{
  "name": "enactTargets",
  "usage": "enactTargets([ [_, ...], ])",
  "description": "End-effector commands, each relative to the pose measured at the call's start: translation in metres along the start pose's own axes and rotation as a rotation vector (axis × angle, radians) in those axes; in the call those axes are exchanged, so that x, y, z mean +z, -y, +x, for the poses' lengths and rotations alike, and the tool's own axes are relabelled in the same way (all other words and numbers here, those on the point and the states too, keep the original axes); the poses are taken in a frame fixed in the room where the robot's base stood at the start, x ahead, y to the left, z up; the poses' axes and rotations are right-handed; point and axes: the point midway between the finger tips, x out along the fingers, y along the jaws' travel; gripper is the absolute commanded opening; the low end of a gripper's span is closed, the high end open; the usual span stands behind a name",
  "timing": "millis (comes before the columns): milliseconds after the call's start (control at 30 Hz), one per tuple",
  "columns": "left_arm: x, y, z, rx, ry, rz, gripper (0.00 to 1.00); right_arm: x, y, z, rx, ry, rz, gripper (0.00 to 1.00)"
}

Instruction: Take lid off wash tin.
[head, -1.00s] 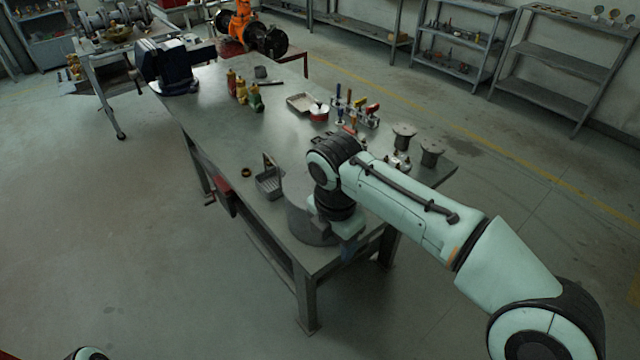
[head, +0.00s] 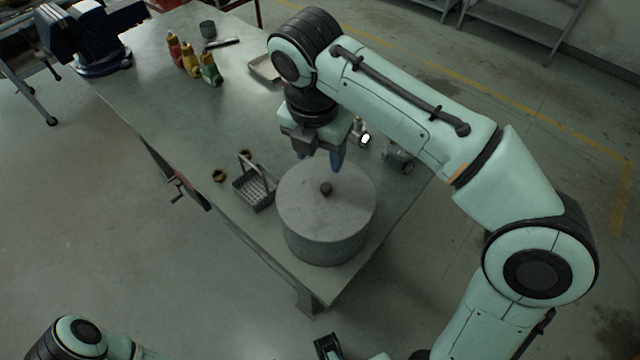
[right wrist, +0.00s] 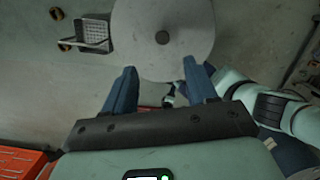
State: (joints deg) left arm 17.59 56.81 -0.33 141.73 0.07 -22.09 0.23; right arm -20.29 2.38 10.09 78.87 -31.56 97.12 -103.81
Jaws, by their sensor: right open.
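The wash tin (head: 325,240) is a wide grey cylinder standing on the near corner of the bench. Its flat round lid (head: 300,205) is on, with a small dark knob (head: 326,188) at the middle. My right gripper (head: 319,160) points down above the far side of the lid, with its blue fingers apart and nothing between them. In the right wrist view the open fingers (right wrist: 160,68) lie to one side of the knob (right wrist: 162,37), which is clear of them.
A small wire-handled basket (head: 256,190) stands close left of the tin, with brass rings (head: 219,175) beside it. Small metal parts (head: 398,157) lie right of the gripper. Several bottles (head: 190,62) stand farther back. The bench middle is clear.

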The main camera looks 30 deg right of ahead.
Motion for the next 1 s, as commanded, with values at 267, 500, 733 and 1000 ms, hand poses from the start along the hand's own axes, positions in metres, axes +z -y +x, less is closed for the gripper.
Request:
enactTargets([
  [267,-0.001,0.006,0.017,-0.001,0.0,-0.002,0.43,0.0,0.001,0.054,-0.004,-0.001,0.001,0.57],
  [500,-0.003,0.006,0.021,0.001,-0.006,-0.001,0.43,0.001,0.002,0.07,-0.002,-0.001,0.001,0.57],
  [733,-0.009,0.008,0.029,0.004,-0.021,0.001,0.43,0.002,0.004,0.105,-0.003,-0.001,0.001,0.57],
  [1000,-0.01,0.007,0.029,0.005,-0.027,0.001,0.43,0.003,0.003,0.114,0.0,-0.001,0.001,0.57],
])
